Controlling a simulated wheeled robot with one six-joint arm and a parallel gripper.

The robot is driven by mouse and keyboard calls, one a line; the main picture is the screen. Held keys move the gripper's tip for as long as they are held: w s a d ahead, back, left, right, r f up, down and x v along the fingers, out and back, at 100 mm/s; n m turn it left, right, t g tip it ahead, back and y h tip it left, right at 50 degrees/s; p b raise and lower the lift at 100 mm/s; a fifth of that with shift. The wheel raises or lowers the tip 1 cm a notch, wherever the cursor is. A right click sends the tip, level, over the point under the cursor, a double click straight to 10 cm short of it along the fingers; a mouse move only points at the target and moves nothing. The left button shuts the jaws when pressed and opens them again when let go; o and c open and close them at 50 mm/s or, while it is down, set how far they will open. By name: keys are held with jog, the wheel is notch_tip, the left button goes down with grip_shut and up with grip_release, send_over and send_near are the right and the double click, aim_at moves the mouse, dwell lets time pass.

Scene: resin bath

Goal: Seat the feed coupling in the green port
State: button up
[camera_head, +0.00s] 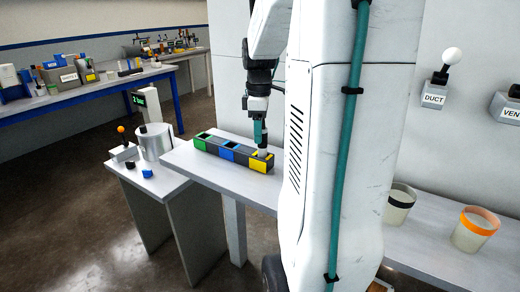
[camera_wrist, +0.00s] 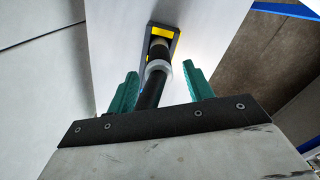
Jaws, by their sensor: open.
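The port block stands on the bench, with a green port (camera_head: 203,140), a blue port (camera_head: 229,152) and a yellow port (camera_head: 260,165) in a row. The green port looks empty. The feed coupling, a dark stem with a pale collar (camera_head: 262,154), stands at the yellow port. In the wrist view the coupling's pale collar (camera_wrist: 158,68) and black stem show in line with the yellow port (camera_wrist: 160,32). My gripper (camera_head: 258,132) is above the yellow end. Its two green fingers are open on either side of the stem (camera_wrist: 160,86), with gaps visible.
A side stand (camera_head: 160,182) at left holds a metal pot (camera_head: 155,141), a control box with an orange knob (camera_head: 122,147) and small blocks. Two cups (camera_head: 398,203) (camera_head: 474,228) stand at right. Wall levers DUCT (camera_head: 434,95) and VENT are at right.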

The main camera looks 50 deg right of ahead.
aim_at(262, 149)
jog(key=f, duration=0.3)
jog(key=s+f, duration=0.1)
jog(key=f, duration=0.1)
jog(key=shift+d, duration=0.2)
grip_shut()
